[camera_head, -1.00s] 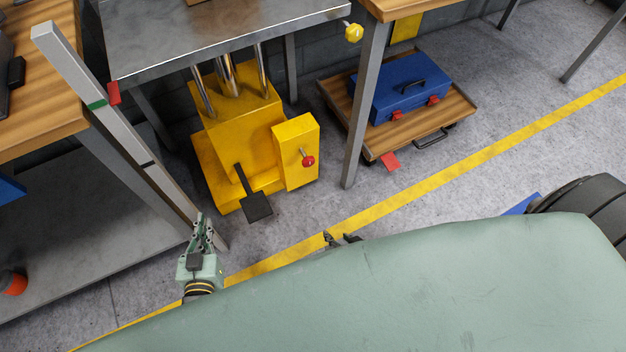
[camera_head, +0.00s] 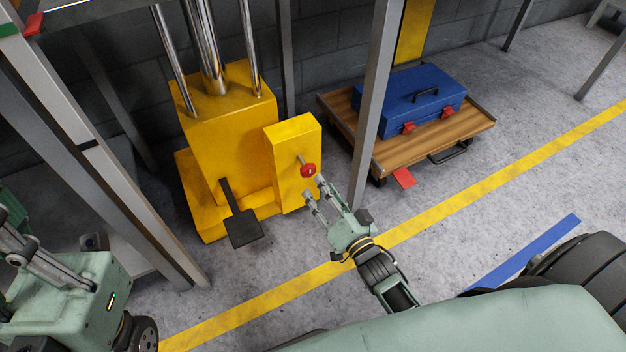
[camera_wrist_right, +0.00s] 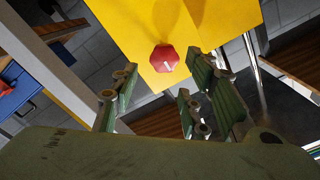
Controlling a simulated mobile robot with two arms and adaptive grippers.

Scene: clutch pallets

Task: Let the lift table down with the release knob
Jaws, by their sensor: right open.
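The red release knob (camera_head: 308,170) sticks out on a short stem from the yellow box (camera_head: 292,150) at the side of the lift table's yellow base (camera_head: 228,125). It also shows in the right wrist view (camera_wrist_right: 164,58), ahead of the fingers. My right gripper (camera_head: 314,189) is open just in front of and below the knob, apart from it as far as I can tell. In the wrist view its fingers (camera_wrist_right: 160,92) stand to either side below the knob with nothing between them. My left gripper (camera_head: 14,232) is at the left edge, partly cut off; its fingertips are out of view.
A black foot pedal (camera_head: 243,226) juts out from the base. A grey table leg (camera_head: 374,100) stands right of the knob. Behind it, a blue toolbox (camera_head: 408,98) sits on a wooden dolly (camera_head: 455,130).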

